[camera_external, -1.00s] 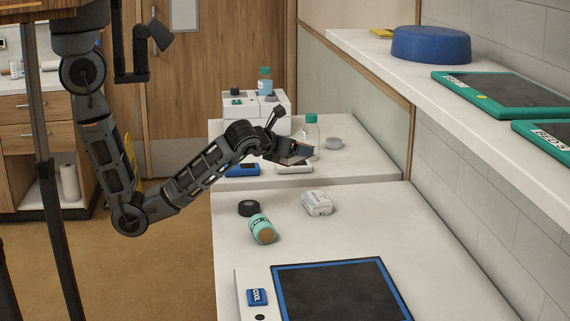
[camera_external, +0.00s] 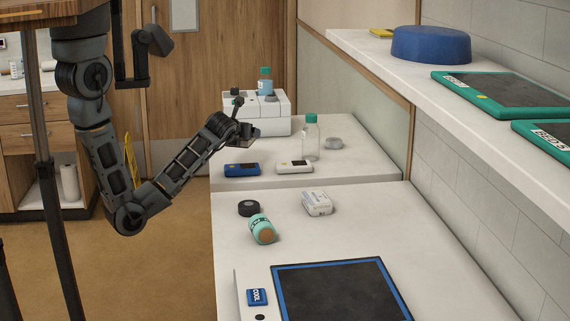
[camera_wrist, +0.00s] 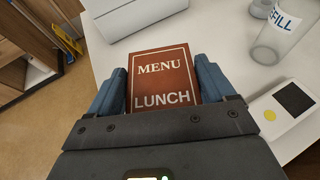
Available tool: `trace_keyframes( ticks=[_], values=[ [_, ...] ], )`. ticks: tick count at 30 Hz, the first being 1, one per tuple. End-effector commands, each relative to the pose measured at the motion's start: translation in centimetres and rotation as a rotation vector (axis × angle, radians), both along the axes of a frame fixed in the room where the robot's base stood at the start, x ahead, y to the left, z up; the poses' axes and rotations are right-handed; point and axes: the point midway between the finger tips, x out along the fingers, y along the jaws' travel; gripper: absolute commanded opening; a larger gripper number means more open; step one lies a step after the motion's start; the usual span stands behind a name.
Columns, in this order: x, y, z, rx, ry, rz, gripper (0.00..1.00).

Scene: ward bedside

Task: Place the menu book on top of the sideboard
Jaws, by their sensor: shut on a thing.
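The menu book, brown-red with "MENU" and "LUNCH" on its cover (camera_wrist: 160,78), is held between the two blue fingers of my gripper (camera_wrist: 164,88) in the wrist view. In the external view my gripper (camera_external: 246,132) is above the left part of the far white counter, in front of a white box-shaped device; the book is hard to make out there. A wooden drawer unit with a pale top (camera_external: 50,115) stands at the far left and may be the sideboard, but I cannot tell for sure. The arm is well apart from it.
The far counter (camera_external: 350,160) holds a white device (camera_external: 260,120), a clear bottle (camera_external: 311,140), a blue device (camera_external: 242,169) and a white device (camera_external: 294,167). The near counter holds a teal jar (camera_external: 262,229) and a tablet (camera_external: 340,292). A yellow sign (camera_wrist: 68,42) stands on the floor.

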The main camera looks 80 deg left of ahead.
Motion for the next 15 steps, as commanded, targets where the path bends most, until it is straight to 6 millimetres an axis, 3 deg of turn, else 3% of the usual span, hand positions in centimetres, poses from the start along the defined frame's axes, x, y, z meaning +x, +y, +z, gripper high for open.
trace_keyframes(
  ticks=[6, 15],
  values=[
    [0.0, 4.2, -2.4, 0.001, 0.0, 0.002, 0.45],
    [0.0, 5.6, -3.9, 0.001, 0.0, 0.0, 0.45]
  ],
)
